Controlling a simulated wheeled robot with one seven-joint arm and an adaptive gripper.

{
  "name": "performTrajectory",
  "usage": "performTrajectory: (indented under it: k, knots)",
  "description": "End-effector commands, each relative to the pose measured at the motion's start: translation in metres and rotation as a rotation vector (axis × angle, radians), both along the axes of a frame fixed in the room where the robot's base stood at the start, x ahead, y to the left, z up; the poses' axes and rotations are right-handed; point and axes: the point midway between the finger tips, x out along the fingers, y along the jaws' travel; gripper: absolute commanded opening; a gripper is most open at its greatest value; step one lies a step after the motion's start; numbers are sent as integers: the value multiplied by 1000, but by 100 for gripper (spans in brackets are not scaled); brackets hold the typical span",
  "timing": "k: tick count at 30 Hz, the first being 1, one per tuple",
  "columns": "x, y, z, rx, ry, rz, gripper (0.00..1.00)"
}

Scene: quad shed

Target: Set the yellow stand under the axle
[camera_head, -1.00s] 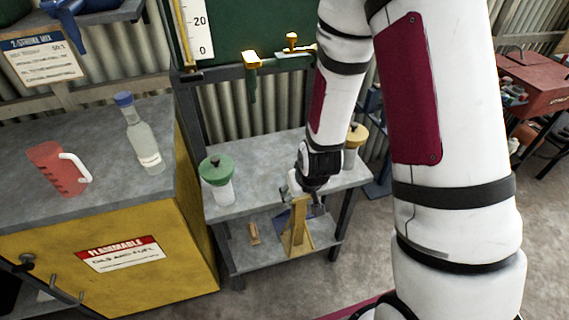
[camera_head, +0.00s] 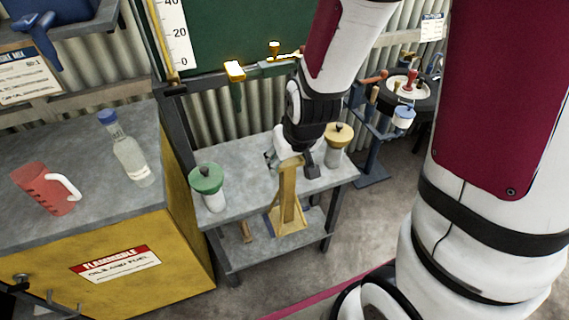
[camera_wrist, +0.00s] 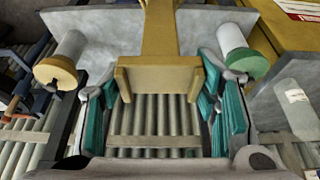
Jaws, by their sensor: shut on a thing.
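The yellow stand (camera_head: 288,195) is upright in front of the grey bench in the head view, its splayed foot low near the lower shelf. My gripper (camera_head: 291,163) is shut on its top from above. In the wrist view, the stand's forked head (camera_wrist: 160,72) lies between the teal finger pads of my gripper (camera_wrist: 160,108). I cannot tell how far the foot is from the shelf. No axle shows in either view.
A yellow cabinet (camera_head: 110,250) with a red jug (camera_head: 45,188) and a bottle (camera_head: 128,150) stands left. Floor is open in front.

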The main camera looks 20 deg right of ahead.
Motion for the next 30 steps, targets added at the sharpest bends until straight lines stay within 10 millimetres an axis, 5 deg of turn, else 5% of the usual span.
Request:
performTrajectory:
  k: [14, 24, 30]
  knots:
    - [44, 0, 1, 1, -3, -1, 0]
    - [106, 0, 1, 0, -3, -1, 0]
    - [126, 0, 2, 2, -4, -1, 0]
